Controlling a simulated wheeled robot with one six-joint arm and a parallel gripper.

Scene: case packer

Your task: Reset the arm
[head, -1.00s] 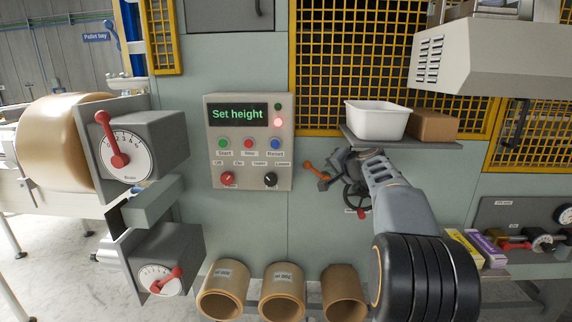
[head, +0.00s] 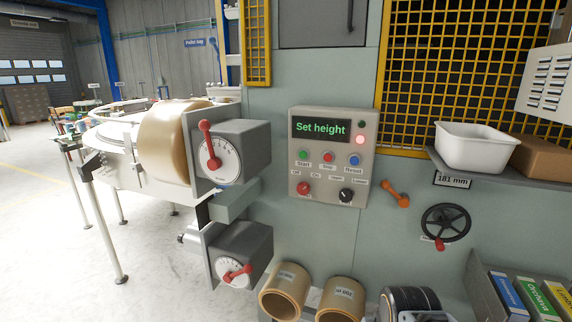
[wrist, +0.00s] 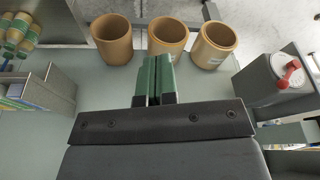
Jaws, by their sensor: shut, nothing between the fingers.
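In the wrist view, my gripper (wrist: 160,78) has its two green fingers pressed together with nothing between them. It points toward several tan cardboard cores (wrist: 166,36) standing beyond it, apart from the fingers. In the head view, only part of my dark arm shows at the bottom edge, right of the cores (head: 283,292); the gripper itself is out of that view. The control panel (head: 331,157) reads "Set height" and has a red lamp lit. The black handwheel (head: 445,224) is in full sight, with a "181 mm" label above it.
Two dial boxes with red levers, an upper (head: 232,152) and a lower (head: 236,256), stick out left of the panel. A white tub (head: 476,148) and a brown box (head: 543,158) sit on a shelf at right. A rack of coloured cartons (head: 529,296) stands lower right.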

